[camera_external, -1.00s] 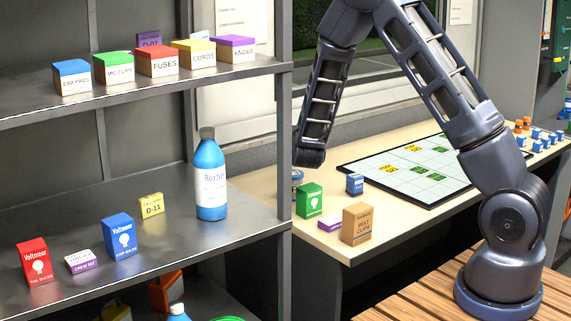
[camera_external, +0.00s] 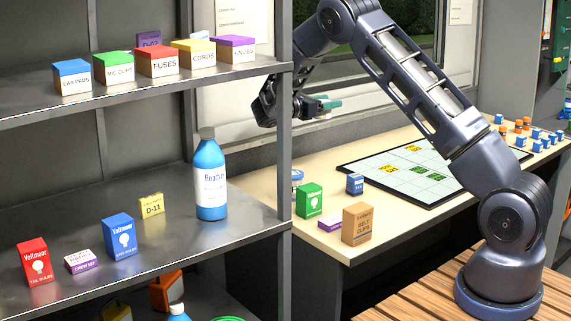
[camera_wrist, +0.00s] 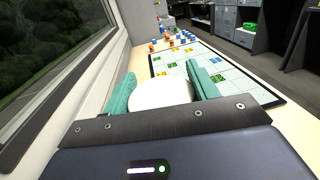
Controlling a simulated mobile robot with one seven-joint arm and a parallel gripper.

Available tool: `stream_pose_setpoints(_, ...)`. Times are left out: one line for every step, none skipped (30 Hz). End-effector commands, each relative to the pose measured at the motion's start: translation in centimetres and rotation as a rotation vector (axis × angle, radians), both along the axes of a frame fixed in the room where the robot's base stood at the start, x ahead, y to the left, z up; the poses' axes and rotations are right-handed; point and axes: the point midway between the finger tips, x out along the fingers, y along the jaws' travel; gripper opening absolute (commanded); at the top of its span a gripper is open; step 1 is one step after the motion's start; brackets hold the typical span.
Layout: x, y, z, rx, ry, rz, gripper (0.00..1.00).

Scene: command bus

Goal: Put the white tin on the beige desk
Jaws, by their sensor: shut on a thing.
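My gripper (camera_external: 326,104) is raised above the back of the beige desk (camera_external: 388,203), near the window wall. In the wrist view its teal fingers (camera_wrist: 161,92) are shut on the white tin (camera_wrist: 160,94), whose pale rounded top shows between them. In the external view I cannot make out the tin at the gripper. The desk lies below and ahead in the wrist view.
On the desk, a gridded board (camera_external: 415,170) takes up the middle. Green (camera_external: 309,201), blue (camera_external: 355,184) and brown (camera_external: 357,223) boxes stand at its left end, with a purple-and-white box (camera_external: 332,222). A metal shelf (camera_external: 255,218) stands at left.

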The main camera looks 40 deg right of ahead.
Motion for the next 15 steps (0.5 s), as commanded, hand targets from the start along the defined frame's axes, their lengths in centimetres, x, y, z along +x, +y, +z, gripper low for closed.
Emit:
stream_pose_setpoints(0.1, -0.1, -0.4, -0.002, -0.001, -0.054, 0.33)
stream_pose_setpoints(0.1, 0.0, -0.5, -0.002, -0.002, -0.086, 0.33)
stream_pose_setpoints(0.0, -0.1, -0.6, -0.002, -0.001, -0.123, 0.33)
stream_pose_setpoints(0.0, 0.0, -0.7, -0.002, -0.001, -0.149, 0.33)
stream_pose_setpoints(-0.1, 0.0, -0.8, -0.001, -0.001, -0.169, 0.33)
stream_pose_setpoints(-0.1, 0.1, -0.9, -0.001, -0.002, -0.194, 0.33)
stream_pose_setpoints(-0.1, 0.1, -1.1, -0.001, -0.001, -0.209, 0.33)
stream_pose_setpoints(-0.1, 0.1, -1.1, -0.001, 0.000, -0.222, 0.33)
stream_pose_setpoints(-0.2, 0.2, -1.1, -0.001, -0.001, -0.235, 0.33)
stream_pose_setpoints(-0.2, 0.2, -1.2, -0.001, -0.001, -0.243, 0.33)
stream_pose_setpoints(-0.2, 0.2, -1.2, 0.000, -0.001, -0.248, 0.33)
stream_pose_setpoints(-0.2, 0.2, -1.2, 0.000, -0.001, -0.253, 0.33)
stream_pose_setpoints(-0.2, 0.2, -1.3, 0.000, -0.001, -0.255, 0.33)
stream_pose_setpoints(-0.2, 0.2, -1.4, 0.000, 0.000, -0.256, 0.33)
stream_pose_setpoints(-0.2, 0.2, -1.6, 0.000, 0.000, -0.256, 0.33)
